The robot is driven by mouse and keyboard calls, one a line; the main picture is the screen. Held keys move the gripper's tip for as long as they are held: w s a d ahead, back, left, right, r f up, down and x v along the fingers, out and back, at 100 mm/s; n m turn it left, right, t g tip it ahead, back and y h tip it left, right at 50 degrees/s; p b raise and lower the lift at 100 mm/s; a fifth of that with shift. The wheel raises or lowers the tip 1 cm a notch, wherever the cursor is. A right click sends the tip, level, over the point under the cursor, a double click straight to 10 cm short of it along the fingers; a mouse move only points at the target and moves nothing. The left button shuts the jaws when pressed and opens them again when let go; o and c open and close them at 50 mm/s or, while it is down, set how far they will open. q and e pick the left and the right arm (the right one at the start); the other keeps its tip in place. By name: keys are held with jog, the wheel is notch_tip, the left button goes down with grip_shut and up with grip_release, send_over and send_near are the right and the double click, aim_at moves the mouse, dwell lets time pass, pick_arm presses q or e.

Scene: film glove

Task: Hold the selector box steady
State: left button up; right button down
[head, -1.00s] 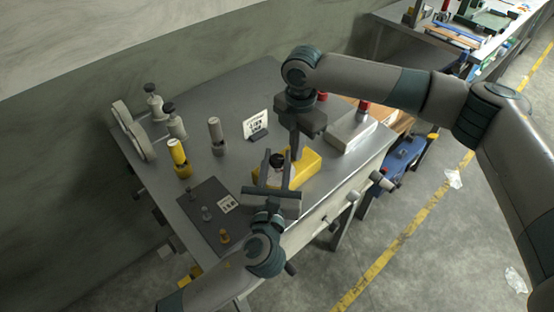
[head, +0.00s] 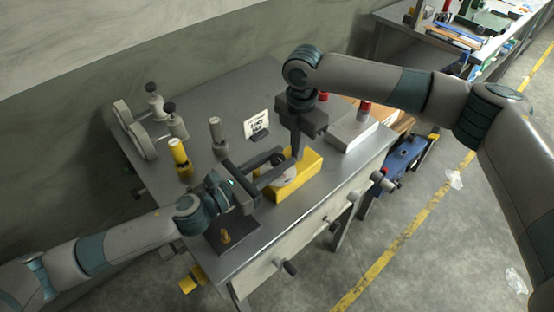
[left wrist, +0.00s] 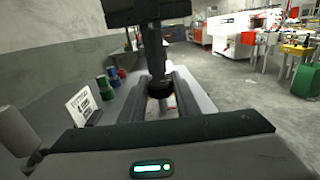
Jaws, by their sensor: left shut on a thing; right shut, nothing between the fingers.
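The selector box (head: 271,177) seems to be the small pale body with a round black knob between my left fingers, in front of the yellow bin; the head view hides most of it. Its knob (left wrist: 160,89) shows between the fingers in the left wrist view. My left gripper (head: 282,171) comes in level from the left and is shut on the box. My right gripper (head: 297,154) points down, shut and empty, with its tips close over the knob. In the left wrist view the right fingers (left wrist: 157,68) hide part of the knob; I cannot tell whether they touch it.
A printed card (head: 256,124), a grey cylinder (head: 216,134) and a yellow cylinder (head: 179,154) stand to the left. A grey box (head: 351,131) is to the right. A dark mat (head: 246,236) lies near the front-left edge.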

pick_arm(q)
jog(key=m+g+h, duration=0.2)
jog(key=g, duration=0.1)
jog(key=m+g+h, duration=0.1)
jog(key=m+g, duration=0.1)
jog(key=g, duration=0.1)
jog(key=shift+d+m+h, duration=0.15)
jog(key=shift+m+h, duration=0.15)
jog(key=shift+h, duration=0.1)
jog(key=shift+s+m+g+h, duration=0.1)
jog(key=shift+m+g+h, duration=0.2)
jog(key=shift+m+g, duration=0.85)
jog(key=shift+s+d+g, duration=0.1)
jog(key=shift+d+g, duration=0.05)
jog(key=shift+g, duration=0.2)
jog(key=o, duration=1.1)
jog(key=shift+c, duration=0.2)
jog(key=shift+a, duration=0.25)
jog(key=shift+a+f, duration=0.1)
jog(key=shift+a, duration=0.15)
jog(key=s+a, duration=0.1)
jog(key=a, duration=0.5)
jog(key=shift+s+a, duration=0.2)
jog(key=shift+a, duration=0.05)
